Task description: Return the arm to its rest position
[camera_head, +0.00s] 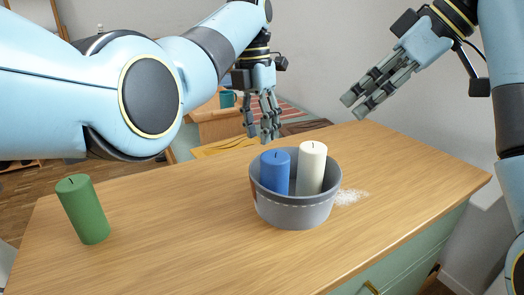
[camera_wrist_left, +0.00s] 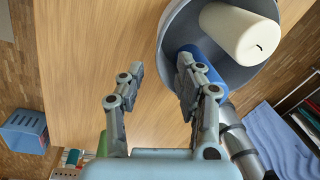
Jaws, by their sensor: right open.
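My left gripper (camera_head: 262,138) hangs fingers down above the far edge of the wooden top, behind the grey bowl (camera_head: 295,213). In the left wrist view its fingers (camera_wrist_left: 160,72) are apart with nothing between them, and the right-hand finger overlaps the view of the bowl. The blue candle (camera_head: 275,174) and the white candle (camera_head: 311,168) stand upright inside the bowl; both also show in the wrist view. My right gripper (camera_head: 354,104) is raised at the upper right, open and empty, pointing down to the left. The green candle (camera_head: 83,209) stands slightly tilted in view at the left.
The wooden cabinet top (camera_head: 190,240) is mostly clear around the bowl. A white patch (camera_head: 350,197) lies right of the bowl. A green drawer front (camera_head: 405,265) is below the right edge. A teal mug (camera_head: 227,98) stands on furniture behind.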

